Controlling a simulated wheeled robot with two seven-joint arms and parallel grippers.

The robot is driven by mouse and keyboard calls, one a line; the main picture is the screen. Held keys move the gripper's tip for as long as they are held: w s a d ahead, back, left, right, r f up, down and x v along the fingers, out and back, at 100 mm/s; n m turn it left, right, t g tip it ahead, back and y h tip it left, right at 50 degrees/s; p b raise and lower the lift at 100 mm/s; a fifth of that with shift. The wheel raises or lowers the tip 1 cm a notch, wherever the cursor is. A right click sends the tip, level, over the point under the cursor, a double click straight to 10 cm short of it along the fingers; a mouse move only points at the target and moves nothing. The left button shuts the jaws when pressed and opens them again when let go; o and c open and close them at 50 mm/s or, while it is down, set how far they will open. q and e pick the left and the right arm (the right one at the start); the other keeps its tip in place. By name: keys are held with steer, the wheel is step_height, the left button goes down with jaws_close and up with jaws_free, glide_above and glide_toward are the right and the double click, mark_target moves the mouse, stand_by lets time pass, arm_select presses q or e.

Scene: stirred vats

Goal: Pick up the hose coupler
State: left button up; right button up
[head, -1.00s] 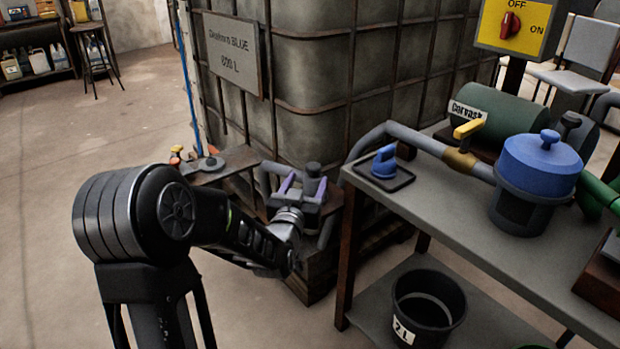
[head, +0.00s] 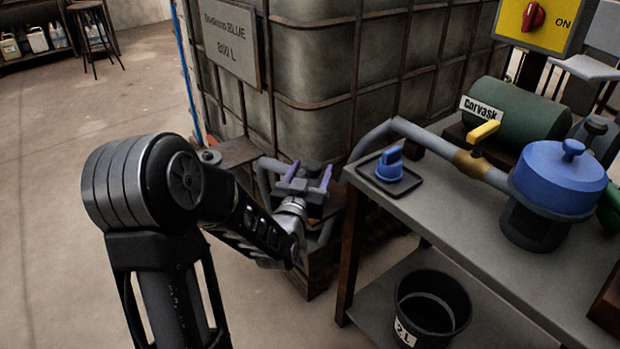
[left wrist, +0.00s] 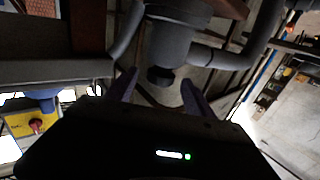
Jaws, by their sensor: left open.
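A blue fitting with an upright tab (head: 390,165), which looks like the hose coupler, sits on a small black tray (head: 408,187) at the bench's left corner. My left gripper (head: 308,174) is open, its purple fingers pointing away from me in front of the tank, left of and apart from the tray. A dark fitting with grey pipes shows just beyond the fingers. In the left wrist view, the dark fitting (left wrist: 172,45) is ahead of the open fingers (left wrist: 158,80), with nothing seen held between them. My right gripper is not in view.
The caged tank (head: 330,70) stands behind my left arm. A grey pipe (head: 425,137) with a yellow-handled valve (head: 484,131) runs to a blue-lidded pot (head: 558,180) on the bench. A black bucket (head: 432,305) stands on the lower shelf. Floor at left is clear.

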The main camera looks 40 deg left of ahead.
arm_select(q)
steer(key=shift+c, duration=0.3)
jaws_close()
stand_by(0.3)
